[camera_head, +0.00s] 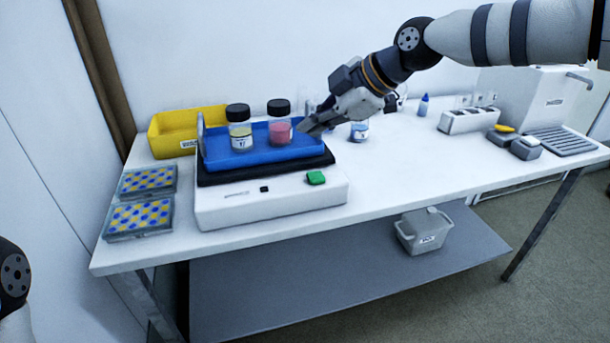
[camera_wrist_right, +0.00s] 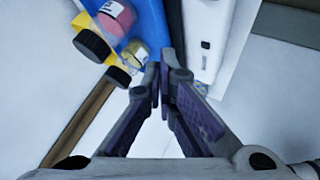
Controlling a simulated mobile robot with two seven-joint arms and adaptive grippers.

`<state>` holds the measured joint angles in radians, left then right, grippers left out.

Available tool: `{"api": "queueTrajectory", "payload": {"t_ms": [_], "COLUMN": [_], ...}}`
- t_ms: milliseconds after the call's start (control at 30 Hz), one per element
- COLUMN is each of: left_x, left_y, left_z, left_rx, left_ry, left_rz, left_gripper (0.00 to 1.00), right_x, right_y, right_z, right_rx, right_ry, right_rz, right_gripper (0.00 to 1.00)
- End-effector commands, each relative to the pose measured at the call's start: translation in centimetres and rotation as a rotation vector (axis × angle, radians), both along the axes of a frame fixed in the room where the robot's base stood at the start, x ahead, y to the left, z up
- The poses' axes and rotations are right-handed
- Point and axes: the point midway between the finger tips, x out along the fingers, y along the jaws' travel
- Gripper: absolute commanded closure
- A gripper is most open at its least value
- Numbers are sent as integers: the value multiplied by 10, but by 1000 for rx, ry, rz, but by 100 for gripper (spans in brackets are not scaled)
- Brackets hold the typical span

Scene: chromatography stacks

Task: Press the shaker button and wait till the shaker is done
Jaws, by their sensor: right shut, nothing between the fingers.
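The white shaker (camera_head: 270,202) stands on the table at the left, with a green button (camera_head: 316,178) on its front right. Its blue tray (camera_head: 265,158) holds a jar with yellow contents (camera_head: 241,133) and a jar with pink contents (camera_head: 279,128), both upright with black lids. My right gripper (camera_head: 305,130) is shut and empty, above the tray's right end, beside the pink jar and up behind the green button. In the right wrist view its fingertips (camera_wrist_right: 162,75) meet near the blue tray and the shaker body. The green button is not visible there. My left gripper is not in view.
A yellow bin (camera_head: 170,133) stands behind the shaker at the left, and two racks of blue and yellow caps (camera_head: 140,217) lie left of it. A small jar (camera_head: 359,131) stands right of the shaker. The table's front right is clear.

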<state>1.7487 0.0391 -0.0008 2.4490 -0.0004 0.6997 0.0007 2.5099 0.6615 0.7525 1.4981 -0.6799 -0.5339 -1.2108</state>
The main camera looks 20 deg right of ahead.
Motion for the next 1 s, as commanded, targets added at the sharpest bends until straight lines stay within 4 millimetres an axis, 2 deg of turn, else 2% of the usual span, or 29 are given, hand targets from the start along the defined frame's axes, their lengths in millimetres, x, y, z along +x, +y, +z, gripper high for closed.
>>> {"api": "queueTrajectory", "payload": {"t_ms": [133, 467, 1000], "left_x": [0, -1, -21], "left_y": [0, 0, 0], "left_z": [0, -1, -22], "left_rx": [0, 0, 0], "left_ry": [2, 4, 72], "left_rz": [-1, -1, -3], "left_gripper": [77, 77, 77], "right_x": [3, 3, 3], "right_y": [-5, -5, -5], "right_z": [9, 7, -67], "right_rx": [-12, -12, -12], "right_ry": [-22, -20, -16], "right_rz": [7, 7, 6], "right_gripper": [100, 100, 100]}}
